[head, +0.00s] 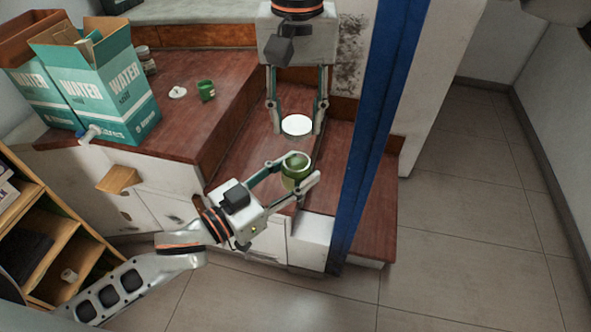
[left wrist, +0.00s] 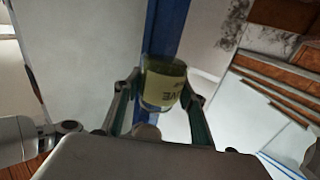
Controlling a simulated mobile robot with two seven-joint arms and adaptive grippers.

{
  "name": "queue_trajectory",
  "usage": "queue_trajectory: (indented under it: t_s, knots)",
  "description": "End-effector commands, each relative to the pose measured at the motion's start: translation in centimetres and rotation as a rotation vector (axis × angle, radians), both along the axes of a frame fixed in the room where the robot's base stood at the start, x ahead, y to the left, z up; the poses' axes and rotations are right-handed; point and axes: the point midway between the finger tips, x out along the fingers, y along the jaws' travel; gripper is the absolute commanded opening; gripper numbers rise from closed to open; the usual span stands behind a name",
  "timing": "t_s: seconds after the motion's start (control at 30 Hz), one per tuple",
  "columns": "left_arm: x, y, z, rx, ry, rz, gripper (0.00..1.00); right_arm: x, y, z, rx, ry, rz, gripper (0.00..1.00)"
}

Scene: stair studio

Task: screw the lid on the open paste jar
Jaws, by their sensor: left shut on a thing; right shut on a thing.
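The paste jar (head: 295,171) is green with a pale label and shows an open-looking top in the head view. My left gripper (head: 300,176) is shut on it and holds it upright over the lower steps. The jar (left wrist: 163,84) also shows between my left fingers in the left wrist view. My right gripper (head: 297,120) points down from above, shut on a round white lid (head: 296,125). The lid is held level, behind and above the jar in the picture, apart from it. The lid's underside is hidden.
Teal water boxes (head: 95,85) stand at the left on the wooden step top. A small green jar (head: 206,91) and a white disc (head: 177,92) lie near them. A blue post (head: 375,130) rises just right of both grippers. Open shelves (head: 75,255) stand at lower left.

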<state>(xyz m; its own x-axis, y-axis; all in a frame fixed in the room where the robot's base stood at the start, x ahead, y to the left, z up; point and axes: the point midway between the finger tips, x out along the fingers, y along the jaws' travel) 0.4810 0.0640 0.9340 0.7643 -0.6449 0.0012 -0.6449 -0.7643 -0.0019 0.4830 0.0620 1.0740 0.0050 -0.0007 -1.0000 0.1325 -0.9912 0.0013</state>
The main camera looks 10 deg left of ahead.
Motion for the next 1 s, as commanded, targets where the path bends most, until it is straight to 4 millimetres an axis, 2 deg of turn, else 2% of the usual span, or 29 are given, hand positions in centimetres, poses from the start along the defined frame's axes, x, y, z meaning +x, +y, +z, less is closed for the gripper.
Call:
queue_trajectory:
  t_s: [0.23, 0.6, 1.0]
  knots:
    - [0.0, 0.0, 0.1, -0.002, -0.002, 0.000, 0.02, 0.0, 0.0, -0.7, 0.000, 0.003, 0.001, 0.29]
    - [0.0, 0.0, 0.1, -0.002, -0.002, 0.000, 0.02, 0.0, 0.0, -3.8, 0.000, 0.002, 0.000, 0.29]
    - [0.0, 0.0, 0.1, -0.002, -0.002, 0.000, 0.02, 0.0, 0.0, -4.0, -0.001, -0.001, 0.001, 0.29]
